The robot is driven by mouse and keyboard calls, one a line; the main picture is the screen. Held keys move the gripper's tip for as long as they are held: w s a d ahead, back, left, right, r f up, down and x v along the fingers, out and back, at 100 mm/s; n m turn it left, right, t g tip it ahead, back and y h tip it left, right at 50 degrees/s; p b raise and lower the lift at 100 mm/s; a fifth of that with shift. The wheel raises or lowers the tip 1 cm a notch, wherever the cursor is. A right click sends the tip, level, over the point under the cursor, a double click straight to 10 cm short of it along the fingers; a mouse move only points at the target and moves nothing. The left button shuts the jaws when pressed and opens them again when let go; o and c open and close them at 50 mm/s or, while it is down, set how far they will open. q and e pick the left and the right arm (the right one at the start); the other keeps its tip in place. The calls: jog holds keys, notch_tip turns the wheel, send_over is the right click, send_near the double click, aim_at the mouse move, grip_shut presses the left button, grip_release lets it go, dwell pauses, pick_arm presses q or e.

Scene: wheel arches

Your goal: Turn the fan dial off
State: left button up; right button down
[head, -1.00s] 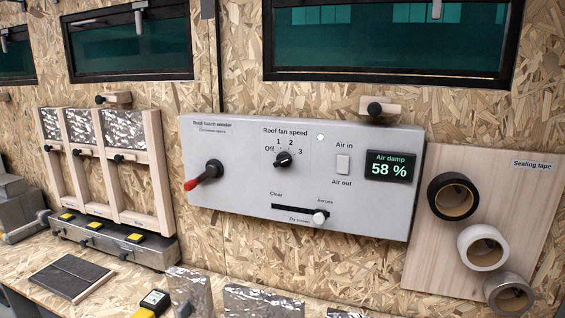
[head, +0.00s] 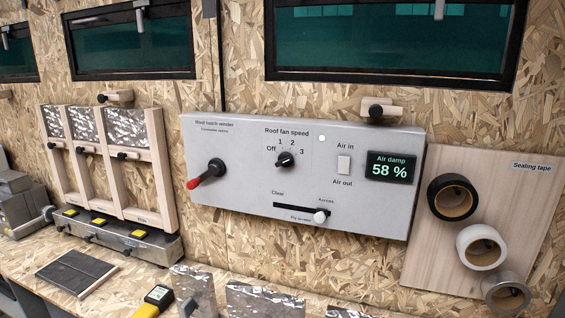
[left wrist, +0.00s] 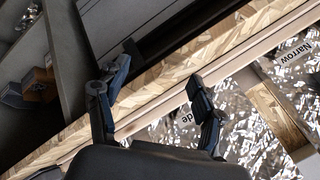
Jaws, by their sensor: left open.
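The fan dial (head: 285,160) is a small black knob on a pale grey wall panel (head: 235,185) in the head view. Its printed marks run Off, 1, 2, 3 under "Roof fan speed". No gripper shows in the head view.
On the panel, a red-tipped crank (head: 207,173) is left of the dial, a white rocker switch (head: 343,165) and a display (head: 390,167) reading 58 % are right, and a slider (head: 320,216) is below. Tape rolls (head: 453,197) hang at right. A cluttered bench (head: 120,292) lies below.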

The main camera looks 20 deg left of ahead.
pick_arm(q)
jog(key=w+r+m+t, duration=0.2)
jog(key=w+r, duration=0.2)
jog(key=r, duration=0.8)
jog(key=m+t+y+p, duration=0.1)
jog(key=m+t+y, duration=0.1)
jog(key=m+t, duration=1.2)
send_near(283, 163)
jog(key=w+r+g+p, duration=0.1)
jog(key=w, duration=0.1)
jog(key=w+r+m, duration=0.1)
jog(key=w+r, duration=0.1)
jog(key=w+a+r+m+g+p, duration=0.1)
jog(key=w, duration=0.1)
jog(key=shift+w+a+r+g+p, duration=0.1)
jog(key=shift+w+r+g+p, duration=0.15)
jog(key=shift+w+g+p, duration=0.1)
jog(key=shift+w+a+r, duration=0.1)
jog(key=shift+w+r, duration=0.1)
jog(key=shift+w, duration=0.5)
jog(key=c, duration=1.2)
jog(key=shift+o, duration=0.2)
